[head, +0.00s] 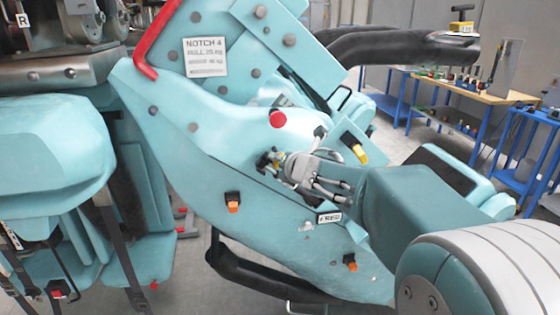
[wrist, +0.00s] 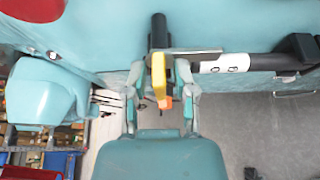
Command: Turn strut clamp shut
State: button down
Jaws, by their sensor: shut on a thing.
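The strut clamp shows in the wrist view as a yellow lever (wrist: 158,76) with a black upper end and an orange part below it. It sits beside a dark strut (wrist: 262,62) with a white label. My gripper (wrist: 160,80) has a finger on each side of the yellow lever and is shut on it. In the head view my gripper (head: 273,159) reaches in from the right to the teal side panel (head: 205,135). The clamp is small there and mostly hidden by my fingers.
A red knob (head: 278,119) sits just above my gripper. A black and yellow handle (head: 354,146) stands close to my wrist on the right. A teal seat (head: 55,155) is at the left, and workbenches (head: 460,88) stand behind at the right.

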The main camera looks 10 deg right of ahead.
jog(key=m+t+y, duration=0.1)
jog(key=m+y, duration=0.1)
jog(key=m, duration=0.1)
jog(key=shift+d+f+m, duration=0.1)
jog(key=shift+f+m, duration=0.05)
jog(key=shift+m, duration=0.25)
jog(key=m+t, duration=0.1)
jog(key=m, duration=0.2)
jog(key=shift+f+m+y, duration=0.15)
jog(key=shift+m+y, duration=0.25)
jog(key=m+t, duration=0.2)
jog(key=m, duration=0.2)
jog(key=shift+f+m, duration=0.15)
jog(key=shift+m, duration=0.15)
jog(key=shift+m+t, duration=0.8)
jog(key=shift+m, duration=1.4)
jog(key=shift+h, duration=0.3)
jog(key=c, duration=0.7)
grip_release()
